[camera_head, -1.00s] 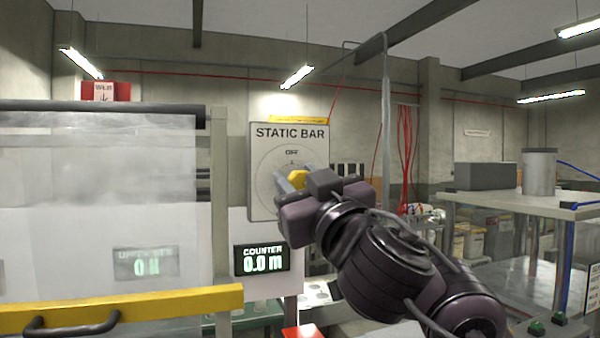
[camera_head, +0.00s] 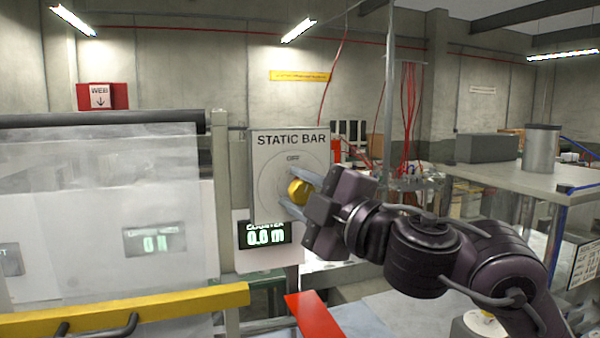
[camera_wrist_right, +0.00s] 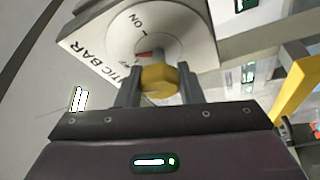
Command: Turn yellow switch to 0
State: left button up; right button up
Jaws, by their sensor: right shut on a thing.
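The STATIC BAR panel (camera_head: 290,150) is a pale plate with a round dial, upright at the centre of the head view. Its yellow switch (camera_head: 299,191) sticks out from the dial. My right gripper (camera_head: 296,193) is at the panel with its fingers on either side of the yellow switch, shut on it. In the right wrist view the yellow knob (camera_wrist_right: 159,79) sits between the two grey fingers (camera_wrist_right: 158,88), and the dial (camera_wrist_right: 130,30) behind it shows "ON" and a red mark. Part of the dial is hidden by the gripper. My left gripper is not in view.
A black COUNTER display (camera_head: 265,234) reading 0.0 m is just below the panel. A yellow bar (camera_head: 140,309) with a dark handle runs along the lower left. A red piece (camera_head: 318,318) lies low in the middle. A grey table (camera_head: 500,172) stands at right.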

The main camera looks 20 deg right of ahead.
jog(key=shift+r+n+g+p, duration=0.1)
jog(key=shift+n+g+p, duration=0.3)
jog(key=shift+n+p, duration=0.6)
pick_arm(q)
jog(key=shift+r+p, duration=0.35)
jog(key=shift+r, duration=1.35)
pick_arm(e)
jog(key=shift+n+g, duration=0.4)
jog(key=shift+n, duration=0.7)
jog(key=shift+f, duration=0.25)
jog(key=o, duration=1)
jog(key=shift+a, duration=0.1)
jog(key=shift+c, duration=0.2)
jog(key=shift+s, duration=0.1)
jog(key=shift+s+d, duration=0.25)
jog(key=shift+s, duration=0.05)
pick_arm(q)
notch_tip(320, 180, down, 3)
jog(key=b, duration=0.3)
pick_arm(e)
jog(key=v, duration=0.7)
